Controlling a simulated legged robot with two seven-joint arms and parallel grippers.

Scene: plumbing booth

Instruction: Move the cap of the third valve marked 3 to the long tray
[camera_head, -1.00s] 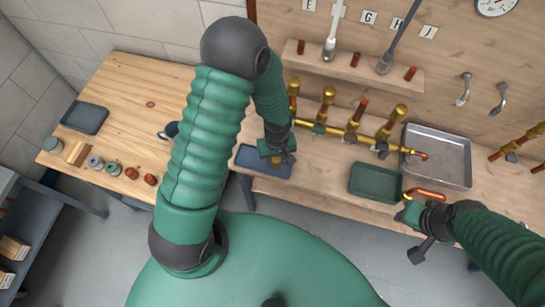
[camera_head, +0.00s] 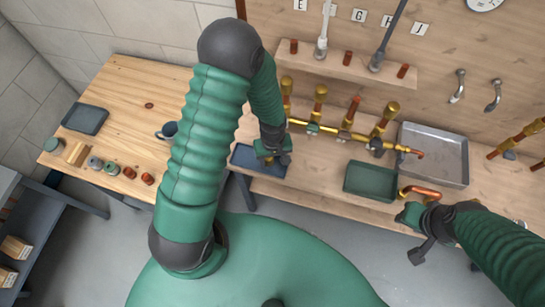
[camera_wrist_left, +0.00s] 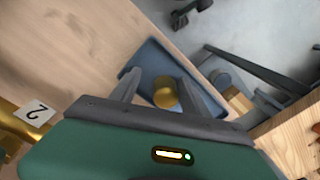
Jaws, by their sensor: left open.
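The blue tray (camera_head: 245,158) lies on the bench's left end; it also shows in the left wrist view (camera_wrist_left: 150,60). My left gripper (camera_head: 270,159) is over it, fingers open. A brass cap (camera_wrist_left: 166,92) shows between the fingers, over the tray; I cannot tell if it touches the tray floor. On the brass manifold, the third stem (camera_head: 354,104) is bare copper, without a cap. The other stems carry brass caps (camera_head: 320,95). A tag marked 2 (camera_wrist_left: 35,113) shows in the left wrist view. My right gripper (camera_head: 410,214) is near the bench front; its jaw state is unclear.
A green tray (camera_head: 370,181) and a large grey metal tray (camera_head: 455,160) are farther right on the bench. A copper bent pipe (camera_head: 421,191) lies by my right gripper. The left table holds a dark tray (camera_head: 85,117), a mug (camera_head: 169,129) and several small parts.

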